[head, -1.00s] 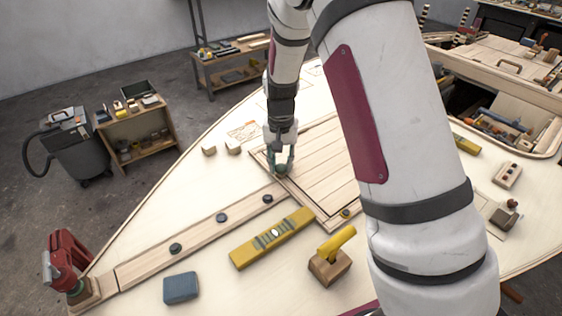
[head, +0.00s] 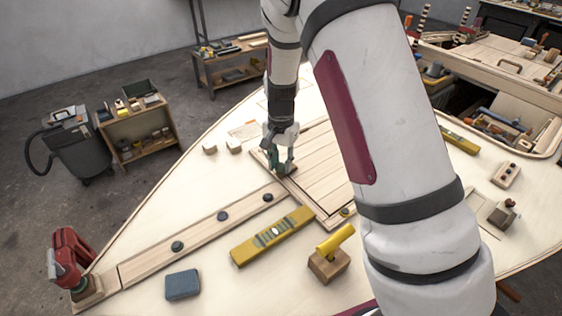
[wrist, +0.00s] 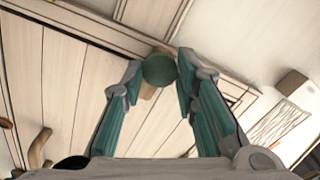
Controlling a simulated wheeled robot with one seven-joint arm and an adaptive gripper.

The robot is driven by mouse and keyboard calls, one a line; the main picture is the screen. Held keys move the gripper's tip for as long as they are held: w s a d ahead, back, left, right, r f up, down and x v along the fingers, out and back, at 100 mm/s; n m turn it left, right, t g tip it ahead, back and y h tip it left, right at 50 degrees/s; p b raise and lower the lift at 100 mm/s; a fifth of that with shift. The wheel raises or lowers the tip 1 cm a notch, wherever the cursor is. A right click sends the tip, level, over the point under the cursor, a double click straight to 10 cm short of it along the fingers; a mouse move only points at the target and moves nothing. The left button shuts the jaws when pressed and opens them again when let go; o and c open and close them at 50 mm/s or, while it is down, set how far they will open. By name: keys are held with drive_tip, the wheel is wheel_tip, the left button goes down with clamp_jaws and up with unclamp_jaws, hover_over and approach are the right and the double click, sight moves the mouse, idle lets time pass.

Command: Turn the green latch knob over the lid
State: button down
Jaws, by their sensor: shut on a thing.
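The green latch knob (wrist: 160,69) is a dark green round top between my fingertips in the wrist view. A small pale wooden piece shows just under it. My gripper (wrist: 163,74) is shut on the knob, with one teal finger on each side. The knob is largely hidden there by the fingers. The latch's exact angle over the lid edge is not clear.
A yellow level (head: 272,236), a yellow-handled wooden tool (head: 330,257) and a blue block (head: 182,285) lie on the near deck. Two pale blocks (head: 234,146) sit left of my gripper. A red clamp (head: 70,262) stands at the far left. My arm hides part of the lid.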

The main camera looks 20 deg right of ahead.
sight(281, 166)
drive_tip(key=c, duration=1.2)
unclamp_jaws()
drive_tip(key=shift+c, duration=0.2)
wheel_tip(281, 166, up, 12)
